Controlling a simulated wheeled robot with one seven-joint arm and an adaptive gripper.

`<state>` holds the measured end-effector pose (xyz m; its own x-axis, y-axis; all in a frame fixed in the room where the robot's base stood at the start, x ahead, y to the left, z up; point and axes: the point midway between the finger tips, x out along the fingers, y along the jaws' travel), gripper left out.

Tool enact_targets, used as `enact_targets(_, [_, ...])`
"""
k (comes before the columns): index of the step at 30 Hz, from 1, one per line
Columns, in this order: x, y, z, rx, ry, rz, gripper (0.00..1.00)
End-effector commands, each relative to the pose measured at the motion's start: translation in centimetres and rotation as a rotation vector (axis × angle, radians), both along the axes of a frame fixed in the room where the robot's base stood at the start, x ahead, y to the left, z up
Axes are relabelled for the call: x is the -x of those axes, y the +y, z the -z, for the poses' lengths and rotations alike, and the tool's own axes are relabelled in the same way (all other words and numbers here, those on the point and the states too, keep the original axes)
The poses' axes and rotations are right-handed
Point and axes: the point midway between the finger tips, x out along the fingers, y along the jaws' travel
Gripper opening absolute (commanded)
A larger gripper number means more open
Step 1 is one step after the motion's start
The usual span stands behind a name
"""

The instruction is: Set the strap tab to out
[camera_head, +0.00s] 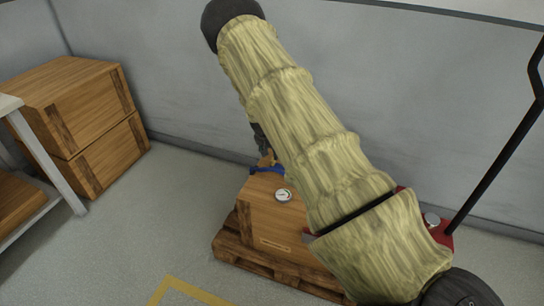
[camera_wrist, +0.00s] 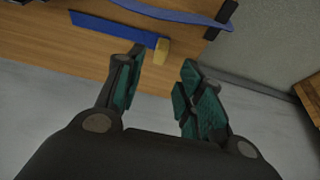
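In the wrist view a flat blue strap (camera_wrist: 115,29) runs along the wooden box (camera_wrist: 90,62) and ends in a small yellow tab (camera_wrist: 162,51). My gripper (camera_wrist: 160,72) is open, with its two green-padded fingers apart. The tab shows between and just past the fingertips, closer to the left finger; I cannot tell whether they touch. In the head view the box (camera_head: 262,222) stands on a pallet, with a bit of blue strap (camera_head: 266,170) at its back edge. My arm hides most of my gripper there.
A second, curved blue band (camera_wrist: 185,14) crosses above the strap. A round gauge (camera_head: 283,195) sits on the box top. The pallet (camera_head: 238,250) rests on grey floor. Stacked wooden crates (camera_head: 85,115) and a shelf (camera_head: 45,160) stand at left. A dark pole (camera_head: 505,150) rises at right.

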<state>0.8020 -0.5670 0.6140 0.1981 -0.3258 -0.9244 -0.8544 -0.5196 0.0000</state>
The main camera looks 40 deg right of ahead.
Motion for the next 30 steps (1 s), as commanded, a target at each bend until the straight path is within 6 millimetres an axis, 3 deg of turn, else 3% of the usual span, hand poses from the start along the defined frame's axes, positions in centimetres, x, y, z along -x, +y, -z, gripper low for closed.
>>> enact_targets(6, [0.6,1.1,-3.1,0.000,-0.001,0.000,0.38])
enact_targets(12, [0.9,1.6,-4.7,0.000,-0.001,0.000,0.38])
enact_targets(30, [1.0,1.8,-5.1,0.001,-0.001,0.000,0.38])
